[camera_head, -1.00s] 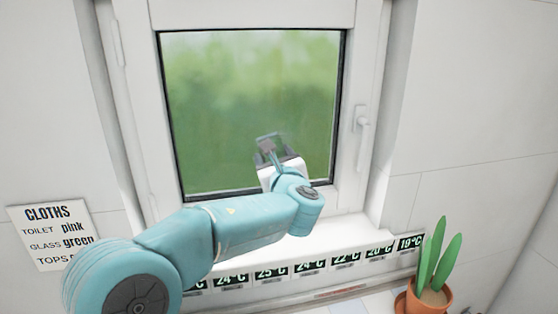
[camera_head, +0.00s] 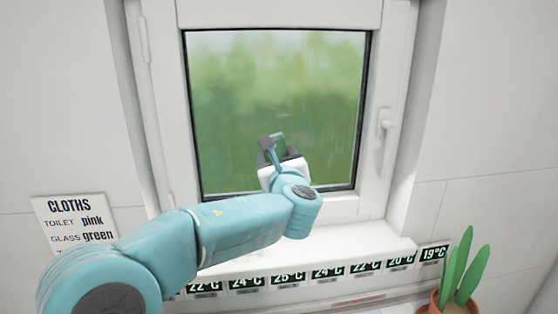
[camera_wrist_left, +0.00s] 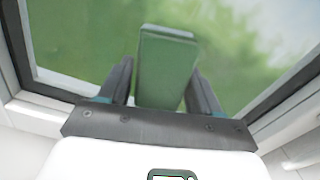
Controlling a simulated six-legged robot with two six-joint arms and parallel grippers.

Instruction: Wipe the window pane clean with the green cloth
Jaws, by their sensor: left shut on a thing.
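The window pane (camera_head: 300,85) is in a white frame and shows a blurred green outdoors, with a hazy surface and faint pale streaks. My left gripper (camera_head: 271,146) is at the lower middle of the pane, reaching toward the glass. In the left wrist view its fingers (camera_wrist_left: 160,88) are on either side of a folded green cloth (camera_wrist_left: 165,70), and they are shut on it. The cloth shows as a small green patch in the head view (camera_head: 279,142). I cannot tell whether it touches the glass. My right gripper is not in view.
A window handle (camera_head: 386,125) is on the right of the frame. The white sill (camera_head: 345,243) below is bare, with a strip of temperature labels (camera_head: 290,278) along its front. A potted plant (camera_head: 463,270) stands at lower right. A cloths sign (camera_head: 75,225) hangs at left.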

